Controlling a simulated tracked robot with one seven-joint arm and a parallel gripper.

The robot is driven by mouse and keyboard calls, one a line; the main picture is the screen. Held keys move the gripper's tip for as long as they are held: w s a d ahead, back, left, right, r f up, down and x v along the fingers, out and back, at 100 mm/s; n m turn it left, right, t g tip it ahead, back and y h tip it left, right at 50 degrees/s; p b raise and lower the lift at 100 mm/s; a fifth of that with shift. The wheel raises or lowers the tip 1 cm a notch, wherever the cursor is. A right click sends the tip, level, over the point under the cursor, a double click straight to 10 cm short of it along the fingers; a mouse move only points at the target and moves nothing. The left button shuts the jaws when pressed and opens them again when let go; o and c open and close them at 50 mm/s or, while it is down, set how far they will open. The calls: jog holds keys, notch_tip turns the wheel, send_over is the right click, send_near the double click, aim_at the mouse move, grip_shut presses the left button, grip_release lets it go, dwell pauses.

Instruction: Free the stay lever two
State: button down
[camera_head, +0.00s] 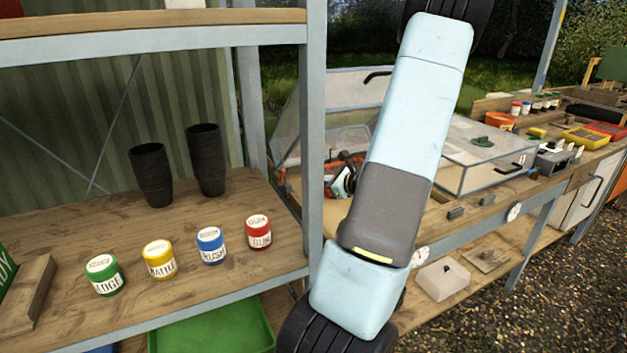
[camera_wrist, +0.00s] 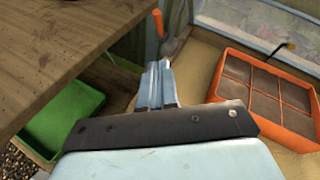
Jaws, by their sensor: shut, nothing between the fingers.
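My gripper (camera_wrist: 158,88) shows its closed fingers in the wrist view, with nothing between them. In the head view my own arm hides most of that area. A small orange-red piece (camera_wrist: 157,24), possibly a lever, stands beyond the fingertips, apart from them. I cannot tell whether it is stay lever two. A clear-panelled box has its lid (camera_head: 340,98) raised, with a black handle (camera_head: 378,75). A second clear-lidded box (camera_head: 475,155) to the right is closed. No number marking is legible on any lever.
An orange divided tray (camera_wrist: 222,75) lies right of my gripper. A wooden shelf (camera_wrist: 60,45) and a green tray (camera_wrist: 65,118) are on the left. The shelf's metal post (camera_head: 313,120) stands close left of my arm.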

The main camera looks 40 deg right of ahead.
send_near(282, 177)
jog(key=f, duration=0.2)
jog(key=w, duration=0.1)
jog(key=w+r, duration=0.1)
jog(key=w, duration=0.1)
jog(key=shift+a+r, duration=0.1)
jog(key=shift+r, duration=0.05)
jog(key=shift+w+a+r, duration=0.25)
jog(key=shift+w+r, duration=0.1)
jog(key=shift+w, duration=0.3)
jog(key=shift+w+d+r, duration=0.25)
jog(key=shift+w+r, duration=0.55)
jog(key=shift+w, duration=0.1)
jog(key=shift+r, duration=0.15)
jog(key=shift+r, duration=0.65)
